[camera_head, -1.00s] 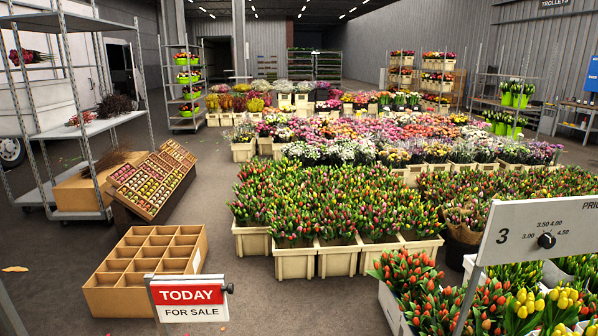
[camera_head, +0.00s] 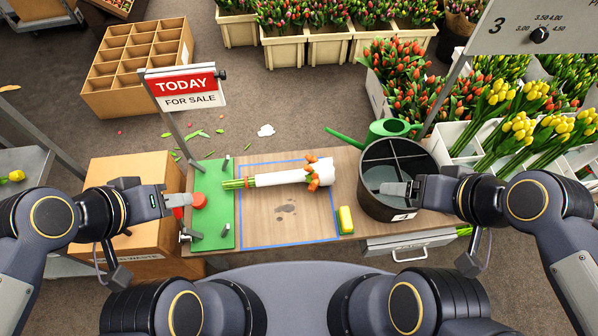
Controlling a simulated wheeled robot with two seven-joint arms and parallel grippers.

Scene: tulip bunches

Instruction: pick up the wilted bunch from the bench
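The wilted bunch (camera_head: 285,178) lies on its side on the wooden bench (camera_head: 300,225), wrapped in white paper with drooping orange blooms at its right end. Its green stems point left over the green board (camera_head: 214,225), and a red band circles them. My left gripper (camera_head: 180,199) is left of the bunch, apart from it, close by a red knob-like thing (camera_head: 199,201) at the green board. My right gripper (camera_head: 390,188) is right of the bunch, over or in front of the dark divided bucket (camera_head: 371,160). Finger gaps are too small to judge; neither gripper touches the bunch.
A TODAY FOR SALE sign (camera_head: 186,88) stands on a post behind the board. A cardboard waste box (camera_head: 125,235) stands left.

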